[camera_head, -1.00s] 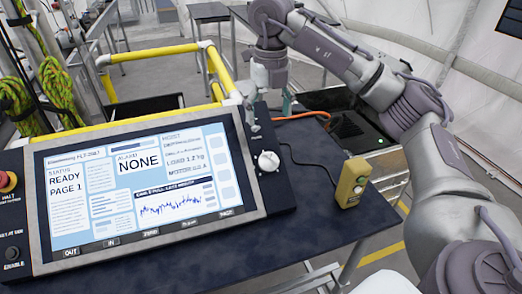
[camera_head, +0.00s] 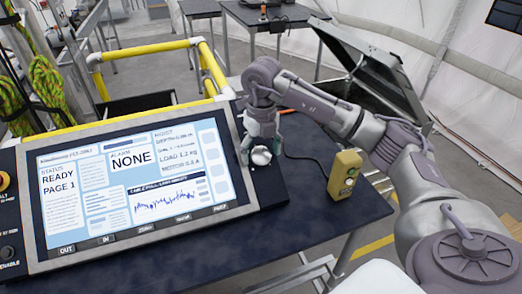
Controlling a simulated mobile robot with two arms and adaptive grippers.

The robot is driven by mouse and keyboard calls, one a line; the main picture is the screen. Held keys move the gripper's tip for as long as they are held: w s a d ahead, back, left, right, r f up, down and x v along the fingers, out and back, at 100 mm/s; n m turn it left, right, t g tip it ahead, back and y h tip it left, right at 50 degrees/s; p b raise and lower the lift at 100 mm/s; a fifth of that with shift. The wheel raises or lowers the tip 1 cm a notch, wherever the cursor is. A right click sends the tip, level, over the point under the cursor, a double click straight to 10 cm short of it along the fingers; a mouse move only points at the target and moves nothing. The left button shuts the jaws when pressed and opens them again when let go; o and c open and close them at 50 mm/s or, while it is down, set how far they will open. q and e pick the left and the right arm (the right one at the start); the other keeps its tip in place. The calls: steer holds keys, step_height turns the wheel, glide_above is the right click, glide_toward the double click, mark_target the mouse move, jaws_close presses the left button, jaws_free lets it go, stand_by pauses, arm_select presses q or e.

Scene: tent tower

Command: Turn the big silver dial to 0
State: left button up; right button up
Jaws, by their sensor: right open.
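The big silver dial (camera_head: 261,157) is a round pale knob on the dark panel strip just right of the large screen. My right gripper (camera_head: 263,145) points down directly over the dial, its fingers open and at or just above it. The fingers and wrist cover the dial's upper part. I cannot tell whether they touch it. No dial marks or number can be read. My left gripper is not in view.
The console screen (camera_head: 130,185) reads READY, PAGE 1 and ALARM NONE. A yellow control box (camera_head: 346,175) with a cable stands on the dark table (camera_head: 225,235) to the right. Yellow rails (camera_head: 150,50) rise behind the console. The front of the table is clear.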

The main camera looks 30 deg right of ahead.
steer(key=c, duration=1.2)
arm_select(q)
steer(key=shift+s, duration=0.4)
